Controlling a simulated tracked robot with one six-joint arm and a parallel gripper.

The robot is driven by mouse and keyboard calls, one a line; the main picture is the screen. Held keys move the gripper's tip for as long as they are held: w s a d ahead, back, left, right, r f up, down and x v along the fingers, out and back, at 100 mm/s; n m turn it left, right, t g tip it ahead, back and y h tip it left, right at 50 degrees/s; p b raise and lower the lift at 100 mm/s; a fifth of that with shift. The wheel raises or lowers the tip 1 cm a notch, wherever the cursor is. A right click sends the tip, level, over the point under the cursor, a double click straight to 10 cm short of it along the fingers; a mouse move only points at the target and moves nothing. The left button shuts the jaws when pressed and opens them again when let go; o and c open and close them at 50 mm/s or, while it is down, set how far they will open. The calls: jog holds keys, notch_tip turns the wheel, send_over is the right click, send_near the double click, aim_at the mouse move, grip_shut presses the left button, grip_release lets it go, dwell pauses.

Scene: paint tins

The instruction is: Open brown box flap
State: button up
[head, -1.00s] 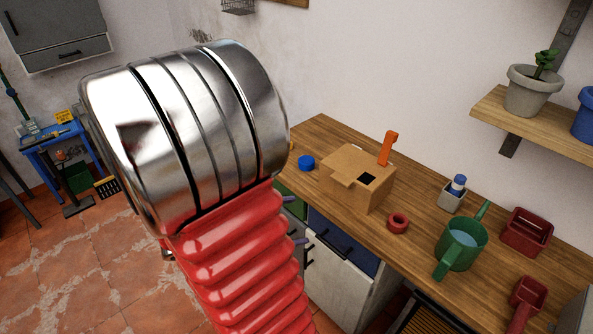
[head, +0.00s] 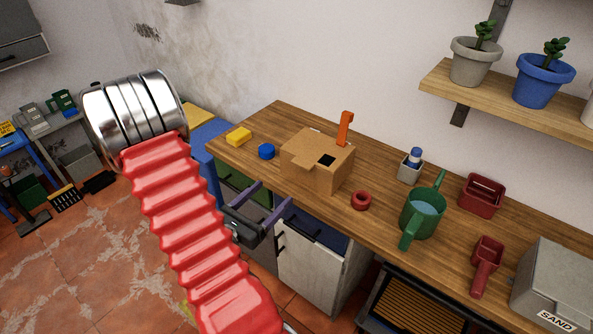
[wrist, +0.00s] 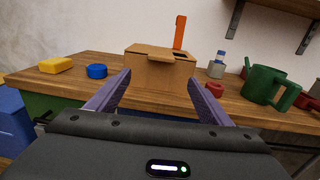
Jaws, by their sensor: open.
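The brown box (head: 318,165) stands on the wooden counter, near its front edge. Its top has a flap (head: 300,163) that juts out over the front side, and a dark square hole at the right. An orange upright piece (head: 345,129) shows at the box's back right; I cannot tell whether it is attached. The box also shows in the wrist view (wrist: 158,70), centred beyond my fingers. My gripper (head: 272,196) is open and empty, in front of the counter and apart from the box. Its two purple fingers point toward the box (wrist: 158,92).
On the counter (head: 265,125), a yellow block (head: 238,137) and blue disc (head: 266,151) lie left of the box. A red ring (head: 361,200), green watering can (head: 421,222) and red scoop (head: 486,262) lie to its right. A shelf (head: 500,95) with pots hangs above.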

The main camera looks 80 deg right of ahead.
jog(key=shift+d, duration=0.1)
jog(key=shift+x, duration=6.85)
jog(key=shift+c, duration=0.2)
